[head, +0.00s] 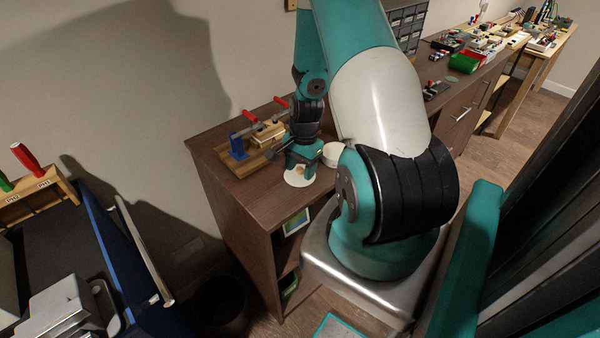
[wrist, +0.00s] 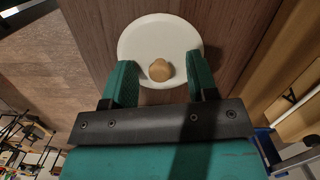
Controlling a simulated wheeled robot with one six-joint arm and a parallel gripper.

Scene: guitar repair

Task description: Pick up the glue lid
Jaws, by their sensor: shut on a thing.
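The glue lid (wrist: 150,40) is a white round disc with a small wooden knob, seen in the wrist view between the two teal fingers of my gripper (wrist: 163,66). The fingers stand at opposite sides of the disc, with the knob between them and apart from both. My gripper is shut on the lid. In the head view the lid (head: 297,181) shows as a pale disc under my gripper (head: 300,166), over the brown cabinet top near its front edge. I cannot tell whether it touches the surface.
A white round pot (head: 333,154) stands just right of my gripper on the cabinet top (head: 222,187). A wooden fixture (head: 238,160) with red-handled clamps and a blue part stands to the left. A dark bin (head: 218,303) is on the floor below.

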